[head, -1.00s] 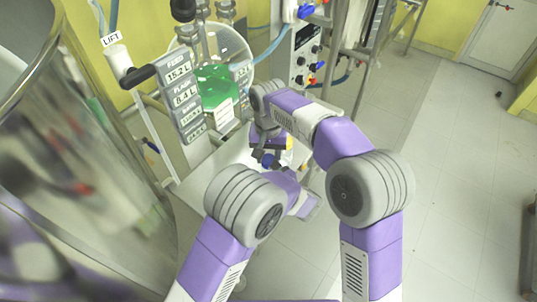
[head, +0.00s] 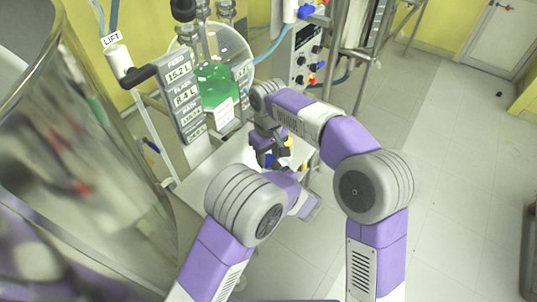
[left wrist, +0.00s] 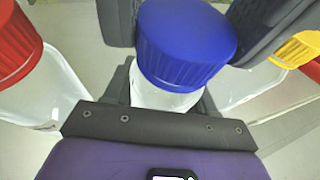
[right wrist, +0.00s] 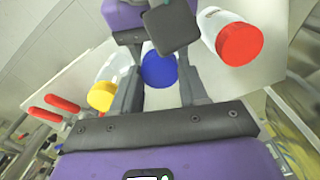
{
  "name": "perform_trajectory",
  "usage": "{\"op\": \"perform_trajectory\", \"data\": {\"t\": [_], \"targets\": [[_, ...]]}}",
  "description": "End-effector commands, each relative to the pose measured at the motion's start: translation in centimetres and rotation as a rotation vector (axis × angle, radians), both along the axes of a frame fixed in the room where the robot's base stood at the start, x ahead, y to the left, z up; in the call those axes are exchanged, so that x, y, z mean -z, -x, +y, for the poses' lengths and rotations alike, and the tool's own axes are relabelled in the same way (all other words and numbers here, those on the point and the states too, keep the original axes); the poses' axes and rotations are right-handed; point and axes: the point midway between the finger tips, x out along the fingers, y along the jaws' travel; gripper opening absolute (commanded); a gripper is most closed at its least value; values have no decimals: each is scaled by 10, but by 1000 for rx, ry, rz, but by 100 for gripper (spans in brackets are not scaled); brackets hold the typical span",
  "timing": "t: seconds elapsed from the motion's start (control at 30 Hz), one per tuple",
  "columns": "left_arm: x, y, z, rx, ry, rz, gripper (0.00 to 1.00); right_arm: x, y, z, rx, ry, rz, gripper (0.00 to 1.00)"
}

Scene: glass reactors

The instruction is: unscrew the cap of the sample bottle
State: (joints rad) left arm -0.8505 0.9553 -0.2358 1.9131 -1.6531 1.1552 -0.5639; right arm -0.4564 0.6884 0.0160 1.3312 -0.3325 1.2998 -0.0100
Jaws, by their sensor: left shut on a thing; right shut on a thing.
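The sample bottle's ribbed blue cap (left wrist: 185,45) fills the middle of the left wrist view, above the clear bottle (left wrist: 165,97). My left gripper (left wrist: 163,92) is shut on the bottle below the cap. My right gripper (right wrist: 158,75) is shut on the blue cap, which also shows between its fingers in the right wrist view (right wrist: 159,69). In the left wrist view the right fingers flank the cap on both sides. The cap appears to sit on the neck; whether its thread is loose cannot be told. In the head view my right gripper (head: 270,150) is small and partly hidden.
A red-capped bottle (right wrist: 235,42) and a yellow-capped bottle (right wrist: 103,94) stand close on either side. Red handles (right wrist: 55,110) show beyond the yellow cap. In the head view a reactor with green liquid (head: 215,85) stands behind the white table (head: 215,160). A shiny steel vessel (head: 90,160) is at left.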

Motion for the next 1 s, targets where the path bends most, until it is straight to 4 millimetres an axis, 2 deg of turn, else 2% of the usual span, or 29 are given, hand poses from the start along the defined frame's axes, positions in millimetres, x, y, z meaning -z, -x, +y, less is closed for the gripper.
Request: {"op": "perform_trajectory", "data": {"t": [0.7,1.0], "targets": [[0,0,0,0,0,0,0,-21,0,0,1,-1,-1,7],[0,0,0,0,-1,-1,0,-22,0,0,1,0,0,7]]}}
